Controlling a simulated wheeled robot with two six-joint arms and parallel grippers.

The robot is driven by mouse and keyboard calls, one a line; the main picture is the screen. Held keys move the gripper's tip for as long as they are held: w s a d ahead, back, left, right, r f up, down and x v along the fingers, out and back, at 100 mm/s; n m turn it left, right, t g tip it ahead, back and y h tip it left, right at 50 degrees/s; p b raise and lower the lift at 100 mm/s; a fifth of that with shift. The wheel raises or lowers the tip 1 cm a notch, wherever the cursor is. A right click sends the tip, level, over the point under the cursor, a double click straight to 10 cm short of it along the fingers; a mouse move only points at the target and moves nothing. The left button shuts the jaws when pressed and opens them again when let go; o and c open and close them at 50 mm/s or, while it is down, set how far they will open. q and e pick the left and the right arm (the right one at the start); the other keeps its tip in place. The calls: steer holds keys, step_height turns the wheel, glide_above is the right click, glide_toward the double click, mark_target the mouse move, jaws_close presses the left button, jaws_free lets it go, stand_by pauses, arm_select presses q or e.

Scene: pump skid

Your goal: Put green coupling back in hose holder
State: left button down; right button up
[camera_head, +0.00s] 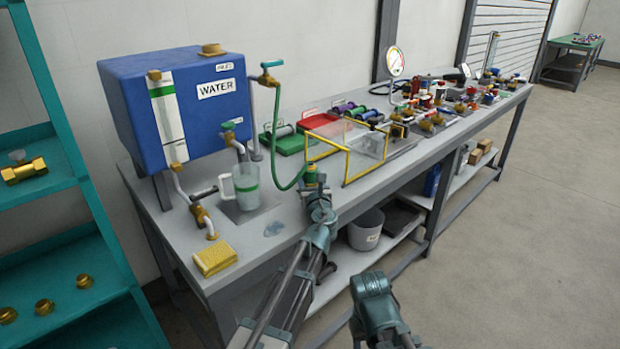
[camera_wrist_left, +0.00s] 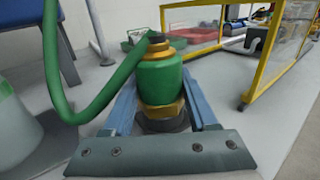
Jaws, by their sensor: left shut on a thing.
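The green coupling (camera_wrist_left: 160,82) with brass rings stands upright between the two blue-grey fingers of my left gripper (camera_wrist_left: 160,115) in the left wrist view. The gripper is shut on it. In the head view the coupling (camera_head: 311,174) shows small at the tip of my left gripper (camera_head: 316,192), over the bench top. The green hose (camera_head: 281,150) runs from the tap down to the coupling. A dark round piece (camera_wrist_left: 165,124) shows under the coupling; I cannot tell whether it is the hose holder. My right gripper's jaws are not in view.
A yellow frame (camera_head: 346,165) stands close to the right of the coupling. A measuring jug (camera_head: 245,187) stands to the left, below the blue water tank (camera_head: 185,110). A yellow sponge (camera_head: 214,257) lies near the front edge.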

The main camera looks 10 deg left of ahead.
arm_select(q)
steer(key=shift+c, duration=0.6)
jaws_free()
steer(key=v, duration=1.4)
steer(key=shift+w, duration=0.1)
